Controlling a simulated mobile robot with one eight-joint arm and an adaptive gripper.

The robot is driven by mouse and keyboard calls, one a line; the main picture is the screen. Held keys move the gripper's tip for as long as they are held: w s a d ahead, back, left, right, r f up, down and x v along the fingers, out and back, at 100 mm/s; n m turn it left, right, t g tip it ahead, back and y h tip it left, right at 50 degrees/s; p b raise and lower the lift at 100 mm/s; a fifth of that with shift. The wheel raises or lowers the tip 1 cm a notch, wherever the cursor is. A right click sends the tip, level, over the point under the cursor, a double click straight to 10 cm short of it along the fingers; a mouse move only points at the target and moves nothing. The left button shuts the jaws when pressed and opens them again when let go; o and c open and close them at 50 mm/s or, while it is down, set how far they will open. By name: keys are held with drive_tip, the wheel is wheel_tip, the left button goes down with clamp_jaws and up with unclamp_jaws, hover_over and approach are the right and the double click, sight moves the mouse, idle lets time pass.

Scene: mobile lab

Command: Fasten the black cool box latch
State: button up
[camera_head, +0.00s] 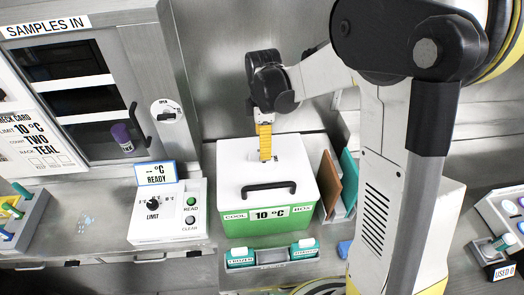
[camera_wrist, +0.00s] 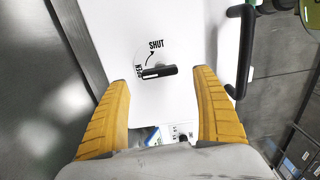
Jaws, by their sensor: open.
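The cool box (camera_head: 232,170) has a white lid, a black carry handle (camera_head: 270,188) and a green front marked "COOL 10 °C BOX". The lid is down. In the wrist view, the black latch lever (camera_wrist: 158,71) lies across a round plate on the white lid (camera_wrist: 190,30). One lever end is beside the "OPEN" mark; a curved arrow leads to "SHUT". My gripper (camera_head: 265,158) points down over the lid. In the wrist view its yellow fingers (camera_wrist: 161,80) are apart, one either side of the lever, with nothing held. The gripper mostly hides the latch in the head view.
A control box (camera_head: 160,232) with a limit dial stands left of the cool box. Brown and teal panels (camera_head: 329,180) stand close on its right. A teal-capped rack (camera_head: 272,256) sits in front. A sample cabinet (camera_head: 75,90) is at the back left.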

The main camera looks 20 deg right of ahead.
drive_tip(key=shift+f+b, duration=0.3)
drive_tip(key=shift+f, duration=2.05)
drive_tip(key=c, duration=1.2)
drive_tip(key=shift+o, duration=0.2)
